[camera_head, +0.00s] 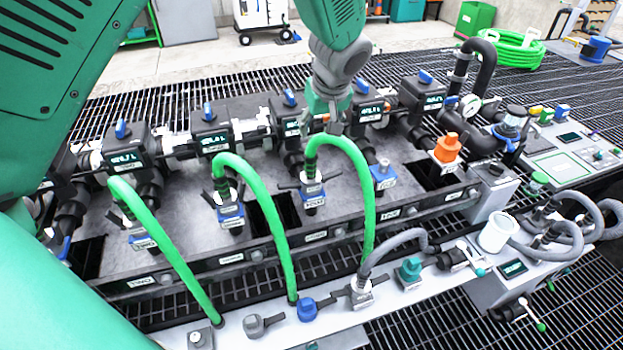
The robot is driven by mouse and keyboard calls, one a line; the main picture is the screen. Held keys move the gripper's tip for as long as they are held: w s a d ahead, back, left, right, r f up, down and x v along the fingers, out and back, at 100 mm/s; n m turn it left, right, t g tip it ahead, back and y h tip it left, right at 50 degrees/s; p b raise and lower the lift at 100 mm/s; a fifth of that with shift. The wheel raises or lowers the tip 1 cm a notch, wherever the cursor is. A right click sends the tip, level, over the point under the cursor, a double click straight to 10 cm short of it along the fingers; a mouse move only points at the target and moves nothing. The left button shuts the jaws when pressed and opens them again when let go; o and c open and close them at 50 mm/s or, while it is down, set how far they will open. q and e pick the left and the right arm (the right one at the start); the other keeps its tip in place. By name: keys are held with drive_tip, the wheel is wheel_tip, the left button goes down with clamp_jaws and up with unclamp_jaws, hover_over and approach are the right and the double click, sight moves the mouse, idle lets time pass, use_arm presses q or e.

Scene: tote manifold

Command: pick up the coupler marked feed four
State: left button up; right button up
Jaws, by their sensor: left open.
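Couplers on green hoses sit at blue-collared ports on the dark manifold: one at the left (135,232), one in the middle (228,205), one further right (312,188). A blue port piece (384,177) without a hose stands to their right. The small labels are too small to read, so I cannot tell which coupler is feed four. My left gripper (328,120) points down behind the arch of the right green hose (357,160), above and behind the right coupler. It is open; its fingertips are partly hidden by the hose. My right gripper is out of view.
A pale front rail (335,318) carries a blue cap (307,309), a grey hose coupler (361,291) and a teal cap (410,270). Black valve blocks with blue knobs line the back. An orange knob (447,148) and a white cup (497,231) stand right.

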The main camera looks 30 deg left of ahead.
sight(311, 156)
use_arm(q)
drive_tip(key=x, duration=0.7)
drive_tip(key=shift+a+f, duration=0.15)
drive_tip(key=shift+f, duration=0.1)
drive_tip(key=x, duration=0.4)
drive_tip(key=shift+s+f+b, duration=0.2)
drive_tip(key=shift+f+b, duration=0.1)
drive_tip(key=shift+f, duration=0.15)
drive_tip(key=shift+w+f, duration=0.15)
drive_tip(key=shift+f, duration=0.2)
drive_tip(key=shift+r, duration=0.1)
clamp_jaws()
